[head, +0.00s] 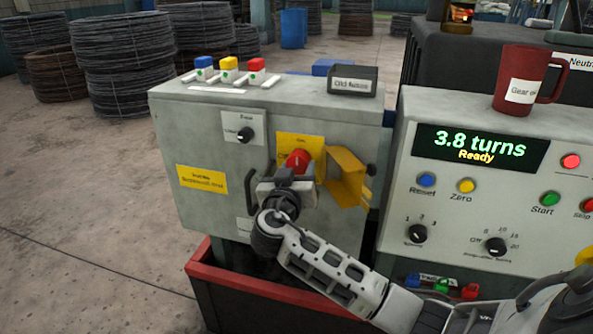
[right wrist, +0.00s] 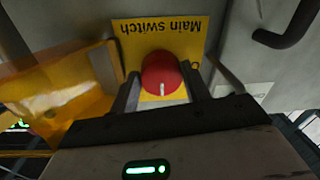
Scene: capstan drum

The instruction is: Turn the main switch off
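The main switch is a round red knob (head: 297,159) on a yellow plate (head: 301,142) on the grey cabinet's front. It also shows in the right wrist view (right wrist: 162,75), where the plate's "Main switch" lettering is upside down and the knob's white mark points to the picture's bottom. A yellow hinged cover (head: 346,178) stands swung out to the right of the knob. My right gripper (head: 287,181) is at the knob, its fingers (right wrist: 161,88) apart on either side of it. I cannot tell whether they touch it. My left gripper is not in view.
The cabinet (head: 175,140) has a black selector (head: 245,134) at upper left. The control console (head: 400,180) to the right shows "3.8 turns, Ready". A red mug (head: 517,85) stands on it. A red-rimmed bin (head: 215,280) is below the cabinet. Wire coils (head: 125,60) stand behind.

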